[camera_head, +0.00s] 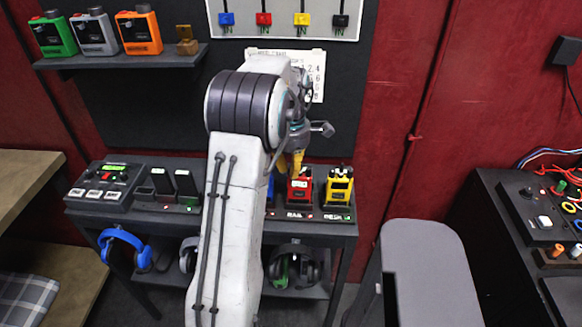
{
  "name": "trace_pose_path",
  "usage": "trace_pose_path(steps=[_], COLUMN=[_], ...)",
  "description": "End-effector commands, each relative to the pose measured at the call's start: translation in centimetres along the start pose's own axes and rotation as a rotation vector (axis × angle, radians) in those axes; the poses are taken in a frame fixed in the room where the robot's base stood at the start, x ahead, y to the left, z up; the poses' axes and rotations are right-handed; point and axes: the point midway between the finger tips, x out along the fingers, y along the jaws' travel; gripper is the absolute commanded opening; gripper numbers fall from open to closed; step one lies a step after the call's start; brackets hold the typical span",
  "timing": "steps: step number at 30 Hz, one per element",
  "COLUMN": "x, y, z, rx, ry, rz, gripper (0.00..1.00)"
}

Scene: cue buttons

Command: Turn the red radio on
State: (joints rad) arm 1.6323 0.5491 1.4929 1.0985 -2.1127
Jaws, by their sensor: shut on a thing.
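The red radio (299,190) stands on the dark table in a charging slot, between a mostly hidden blue radio (270,188) and a yellow radio (339,187). My gripper (296,166) is over the top of the red radio, with its yellowish fingers pointing down at it. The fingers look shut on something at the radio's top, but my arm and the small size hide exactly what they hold. The radio is upright in its slot.
My arm covers the middle of the table (133,207). Headphones (122,247) hang below the table front. A grey chair (425,250) stands at right, beside a dark equipment bench (480,215).

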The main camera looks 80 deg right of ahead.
Motion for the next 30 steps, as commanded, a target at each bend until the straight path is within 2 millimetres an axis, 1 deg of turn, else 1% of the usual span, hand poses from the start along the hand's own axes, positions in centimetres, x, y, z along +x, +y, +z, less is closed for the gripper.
trace_pose_path(steps=[8, 9, 18, 26, 30], x=[0.2, 0.2, 0.1, -0.1, -1.0], y=[-0.1, -0.1, 0.0, 0.0, 0.1], z=[0.0, 0.0, 0.0, 0.0, 0.0], rx=[0.004, 0.004, 0.003, 0.002, 0.002], ry=[0.002, 0.002, 0.001, 0.0, -0.001], rz=[-0.004, -0.004, -0.002, -0.001, 0.002], gripper=[0.0, 0.15, 0.4, 0.4, 0.4])
